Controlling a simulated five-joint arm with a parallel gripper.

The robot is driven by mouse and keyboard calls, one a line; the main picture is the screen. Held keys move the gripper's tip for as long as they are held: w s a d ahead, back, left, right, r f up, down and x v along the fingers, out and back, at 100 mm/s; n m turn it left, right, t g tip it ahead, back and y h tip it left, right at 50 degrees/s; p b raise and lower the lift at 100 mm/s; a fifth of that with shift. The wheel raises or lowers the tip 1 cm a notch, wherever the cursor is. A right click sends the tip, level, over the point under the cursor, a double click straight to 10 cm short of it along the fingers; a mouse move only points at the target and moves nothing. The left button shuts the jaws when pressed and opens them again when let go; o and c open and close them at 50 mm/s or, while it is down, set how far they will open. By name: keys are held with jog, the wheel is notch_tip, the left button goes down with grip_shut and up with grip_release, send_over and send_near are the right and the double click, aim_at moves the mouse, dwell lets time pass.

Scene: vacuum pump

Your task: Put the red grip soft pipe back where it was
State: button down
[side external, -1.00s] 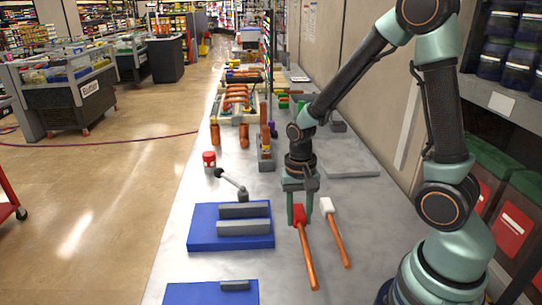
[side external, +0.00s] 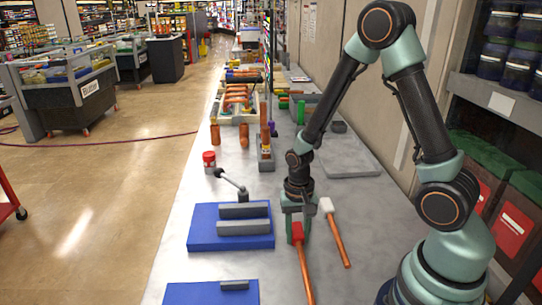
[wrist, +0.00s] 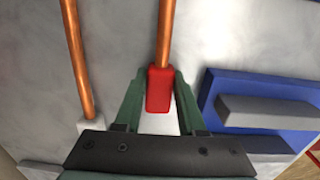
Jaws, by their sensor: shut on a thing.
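The red grip soft pipe has a red block grip (side external: 297,233) and a copper-coloured rod (side external: 305,272) running toward the front edge of the side view. My gripper (side external: 297,236) points down with its green fingers on both sides of the red grip. In the wrist view, my gripper (wrist: 160,74) is shut on the red grip (wrist: 159,90), and its rod (wrist: 166,35) extends away between the fingertips. I cannot tell whether the pipe touches the table.
A similar pipe with a white grip (side external: 327,205) lies just right of it. Left is a blue base with grey bars (side external: 205,238); another blue block (side external: 185,294) is nearer.

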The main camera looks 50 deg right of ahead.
jog(key=c, duration=0.5)
grip_release()
notch_tip(320, 180, up, 12)
notch_tip(320, 180, up, 12)
jog(key=n+t, duration=0.5)
jog(key=n, duration=0.3)
send_over(297, 230)
jog(key=s+a, duration=0.3)
jog(key=a, duration=0.1)
jog(key=shift+s+r+n+t, duration=0.2)
jog(key=shift+r+n+t, duration=0.25)
jog(key=shift+n+t, duration=0.05)
jog(key=shift+o, duration=0.3)
